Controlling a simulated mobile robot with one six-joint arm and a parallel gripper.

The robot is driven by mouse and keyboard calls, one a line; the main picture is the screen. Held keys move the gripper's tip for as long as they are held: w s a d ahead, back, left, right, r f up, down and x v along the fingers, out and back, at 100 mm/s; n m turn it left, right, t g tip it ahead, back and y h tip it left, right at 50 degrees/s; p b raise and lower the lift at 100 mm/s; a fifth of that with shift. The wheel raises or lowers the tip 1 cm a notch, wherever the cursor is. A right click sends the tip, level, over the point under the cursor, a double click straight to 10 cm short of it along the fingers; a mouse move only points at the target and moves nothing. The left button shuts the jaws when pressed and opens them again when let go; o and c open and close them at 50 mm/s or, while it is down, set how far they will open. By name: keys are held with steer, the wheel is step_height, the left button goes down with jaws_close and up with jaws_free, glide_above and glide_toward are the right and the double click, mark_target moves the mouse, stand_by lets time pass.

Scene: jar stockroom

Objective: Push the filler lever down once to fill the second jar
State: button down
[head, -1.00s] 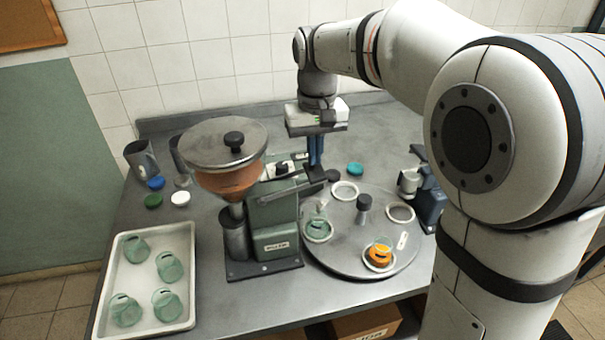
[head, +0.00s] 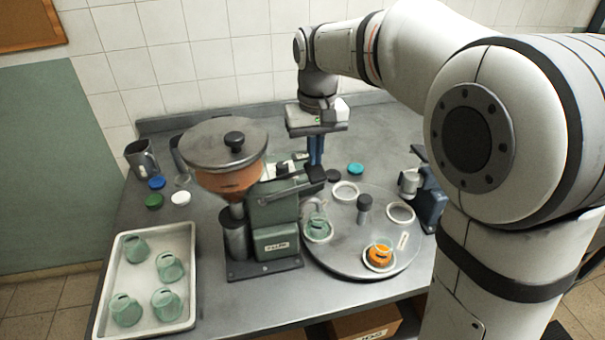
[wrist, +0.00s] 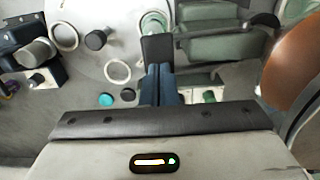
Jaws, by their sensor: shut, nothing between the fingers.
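The filler (head: 274,225) is a green machine with an orange-brown hopper under a grey lid. Its dark lever (head: 285,188) reaches right to a flat black end pad, also seen in the wrist view (wrist: 157,47). My gripper (head: 315,163) is shut and empty, pointing down right at the pad; I cannot tell whether it touches. In the wrist view its blue fingertips (wrist: 161,70) meet the pad's edge. A clear green jar (head: 318,229) stands in a turntable ring beside the filler and looks empty. Another jar (head: 380,253), with orange contents, stands in the front ring.
The grey turntable (head: 345,262) has two empty rings and a dark centre knob (head: 364,202). A white tray (head: 188,240) at left holds several jars. Coloured lids lie behind it, with a teal lid (head: 355,169) near the turntable. A blue-grey device (head: 430,205) stands at right.

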mark_target(317, 169)
stand_by(0.4)
steer(key=shift+f+b, duration=0.55)
steer(key=shift+f, duration=0.4)
steer(key=shift+d+f+b, duration=0.2)
steer(key=shift+f+b, duration=1.4)
steer(key=shift+f, duration=0.75)
steer(key=shift+r, duration=0.2)
steer(key=shift+r+p, duration=2.8)
steer(key=shift+r, duration=0.3)
